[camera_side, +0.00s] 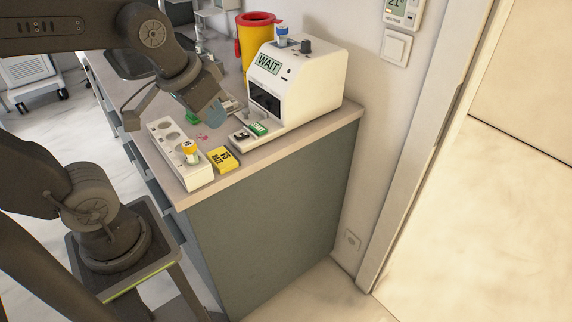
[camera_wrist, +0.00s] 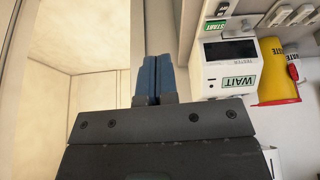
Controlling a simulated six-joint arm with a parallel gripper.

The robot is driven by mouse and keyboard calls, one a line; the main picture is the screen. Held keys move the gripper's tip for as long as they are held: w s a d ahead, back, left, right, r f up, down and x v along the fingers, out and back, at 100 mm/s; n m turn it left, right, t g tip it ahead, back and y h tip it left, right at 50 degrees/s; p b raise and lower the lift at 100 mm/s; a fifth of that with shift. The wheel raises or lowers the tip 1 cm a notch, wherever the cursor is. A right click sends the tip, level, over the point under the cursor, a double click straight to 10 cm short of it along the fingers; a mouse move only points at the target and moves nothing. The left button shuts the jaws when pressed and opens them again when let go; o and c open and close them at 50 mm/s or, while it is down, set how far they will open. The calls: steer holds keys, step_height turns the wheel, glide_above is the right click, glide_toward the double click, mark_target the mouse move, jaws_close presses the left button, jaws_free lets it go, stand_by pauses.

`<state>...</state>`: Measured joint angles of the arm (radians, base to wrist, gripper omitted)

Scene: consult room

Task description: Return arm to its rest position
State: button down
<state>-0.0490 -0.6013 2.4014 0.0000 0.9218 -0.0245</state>
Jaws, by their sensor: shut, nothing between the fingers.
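My gripper (camera_side: 214,112) hangs over the counter in the side view, behind the white rack, with nothing in it. In the wrist view its two blue fingers (camera_wrist: 154,78) lie side by side, shut. My arm reaches in from the left of the side view, bent at the elbow. The white tester (camera_side: 300,80) stands to the right of the gripper, apart from it. Its screen reads WAIT, also legible in the wrist view on the tester (camera_wrist: 225,72).
A white rack (camera_side: 166,133) holds a yellow-capped tube (camera_side: 189,151). A yellow block (camera_side: 223,159) and green START button (camera_side: 258,129) are close by. A yellow bin (camera_side: 256,40) stands behind.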

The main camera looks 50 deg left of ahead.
steer(key=s, duration=0.2)
steer(key=s+d, duration=0.1)
steer(key=shift+d+f+m+t, duration=0.1)
steer(key=shift+f+m+t, duration=0.2)
steer(key=shift+m+t, duration=0.1)
